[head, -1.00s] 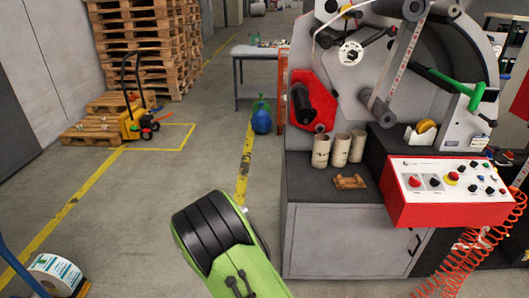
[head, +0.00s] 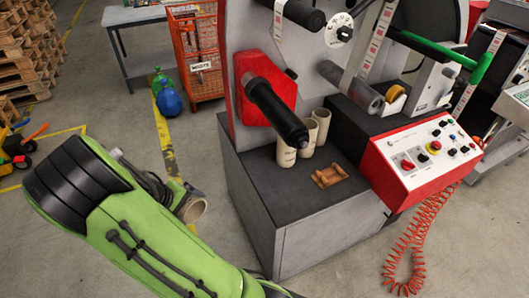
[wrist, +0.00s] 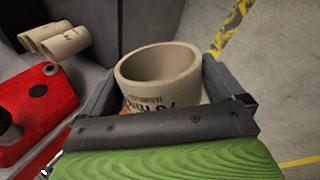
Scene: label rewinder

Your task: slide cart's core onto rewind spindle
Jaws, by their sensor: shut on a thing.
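A tan cardboard core (wrist: 158,68) with dark printing is in my gripper (wrist: 160,88), between its two grey fingers in the wrist view. Its open end faces up in that view. In the head view the core (head: 193,210) shows just past my green arm, left of the machine's cabinet; the fingers are mostly hidden there. The rewind spindle (head: 275,112), a black shaft with a free end, sticks out of a red plate (head: 262,70) on the grey machine. The held core is apart from it, lower and to the left. The red plate (wrist: 38,115) also shows at left in the wrist view.
A red control box (head: 415,160) juts out at right, with a coiled red hose (head: 412,250) below.

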